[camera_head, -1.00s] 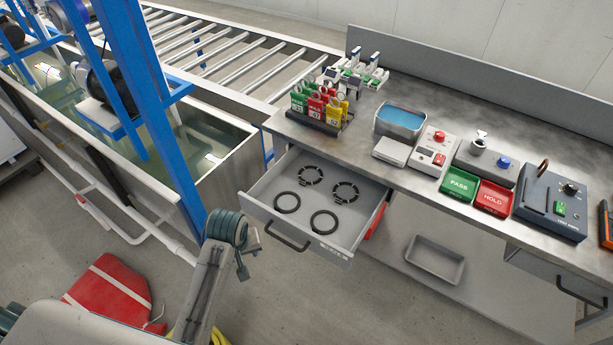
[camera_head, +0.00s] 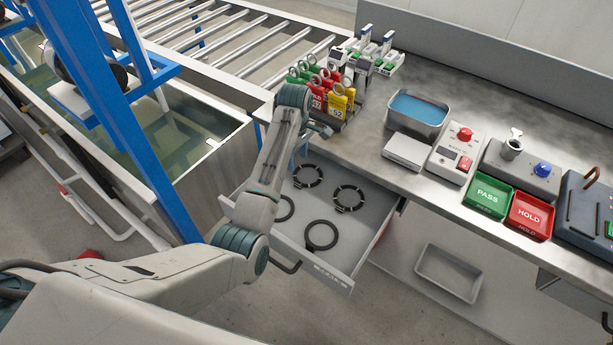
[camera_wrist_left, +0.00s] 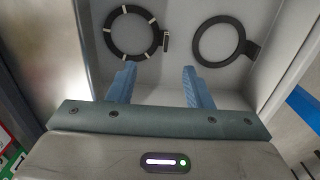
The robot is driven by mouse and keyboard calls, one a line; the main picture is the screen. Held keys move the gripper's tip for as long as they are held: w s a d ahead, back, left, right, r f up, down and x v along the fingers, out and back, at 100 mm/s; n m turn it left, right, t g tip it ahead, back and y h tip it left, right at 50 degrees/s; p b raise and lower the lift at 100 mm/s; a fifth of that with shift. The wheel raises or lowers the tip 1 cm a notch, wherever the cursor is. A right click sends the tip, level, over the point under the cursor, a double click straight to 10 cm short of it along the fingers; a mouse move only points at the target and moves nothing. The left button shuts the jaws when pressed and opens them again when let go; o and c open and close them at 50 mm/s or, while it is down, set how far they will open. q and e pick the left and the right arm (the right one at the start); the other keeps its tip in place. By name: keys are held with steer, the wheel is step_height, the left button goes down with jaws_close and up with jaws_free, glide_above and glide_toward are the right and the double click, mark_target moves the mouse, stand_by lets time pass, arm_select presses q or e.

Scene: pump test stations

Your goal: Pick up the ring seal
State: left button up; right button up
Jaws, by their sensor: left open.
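The open grey drawer (camera_head: 376,222) holds dark rings. Two are plain with a small tab: one near the front (camera_head: 321,250), and one at the left (camera_head: 292,207), partly hidden by my left arm. Two others behind them have pale marks around the band (camera_head: 308,187) (camera_head: 348,209). My left gripper (camera_wrist_left: 158,82) is open and empty, pointing into the drawer. In the left wrist view, a marked ring (camera_wrist_left: 132,57) lies beyond the left finger and a plain tabbed ring (camera_wrist_left: 196,42) beyond the right finger. Neither is between the fingers.
The steel bench (camera_head: 370,150) stands above and behind the drawer, with a rack of coloured tags (camera_head: 340,103) at its edge near my arm. A blue post (camera_head: 150,150) and water tank (camera_head: 190,140) are at left. A grey tray (camera_head: 448,272) lies below the bench.

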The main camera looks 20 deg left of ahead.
arm_select(q)
steer(key=f, duration=0.4)
steer(key=shift+s+f, duration=0.2)
steer(key=shift+s, duration=0.1)
steer(key=f, duration=0.2)
steer(key=f+p, duration=0.1)
steer(key=f, duration=0.2)
steer(key=shift+w+d+f, duration=0.2)
steer(key=shift+d+f, duration=0.05)
steer(key=shift+f, duration=0.05)
steer(key=c, duration=0.8)
